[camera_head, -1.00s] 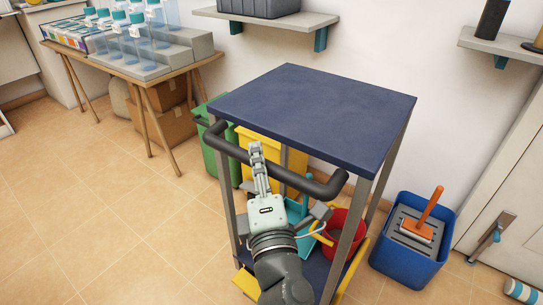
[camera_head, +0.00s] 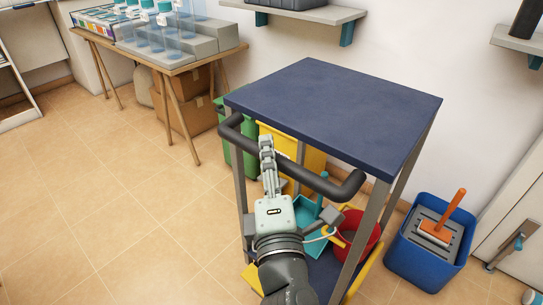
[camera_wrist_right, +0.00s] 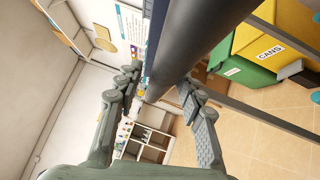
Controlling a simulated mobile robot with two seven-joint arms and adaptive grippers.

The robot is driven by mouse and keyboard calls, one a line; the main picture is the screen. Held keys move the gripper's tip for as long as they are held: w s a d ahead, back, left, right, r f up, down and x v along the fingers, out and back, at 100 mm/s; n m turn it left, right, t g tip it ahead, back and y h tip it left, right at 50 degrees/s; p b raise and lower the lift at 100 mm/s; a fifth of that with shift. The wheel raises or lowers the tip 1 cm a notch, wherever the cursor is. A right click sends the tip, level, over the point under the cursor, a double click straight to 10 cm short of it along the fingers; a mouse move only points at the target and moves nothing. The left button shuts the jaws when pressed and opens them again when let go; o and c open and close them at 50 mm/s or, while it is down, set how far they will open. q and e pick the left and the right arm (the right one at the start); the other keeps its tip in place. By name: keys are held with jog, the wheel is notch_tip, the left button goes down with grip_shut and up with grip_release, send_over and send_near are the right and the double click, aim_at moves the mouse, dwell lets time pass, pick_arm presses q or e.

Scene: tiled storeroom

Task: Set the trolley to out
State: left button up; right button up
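The trolley has a dark blue top (camera_head: 335,112), grey posts and a dark bar handle (camera_head: 335,188) along its near side. My right gripper (camera_head: 267,145) reaches the handle left of its middle, with a finger lying across the bar. In the right wrist view the gripper (camera_wrist_right: 160,80) has its fingers apart on either side of the dark bar (camera_wrist_right: 195,40). A small gap shows on the left side, and the fingers look open around the bar. The far side of the bar is hidden. My left gripper is out of view.
A red bucket (camera_head: 362,232) and a teal item (camera_head: 308,212) are at the trolley's lower level. Green (camera_head: 236,160) and yellow (camera_head: 312,160) bins stand behind it. A blue bin (camera_head: 415,262) is close on the right. The tiled floor (camera_head: 110,210) at left is clear.

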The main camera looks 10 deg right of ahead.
jog(key=shift+d, duration=0.15)
jog(key=shift+s, duration=0.15)
jog(key=s+f, duration=0.1)
jog(key=s, duration=0.6)
jog(key=shift+a, duration=0.3)
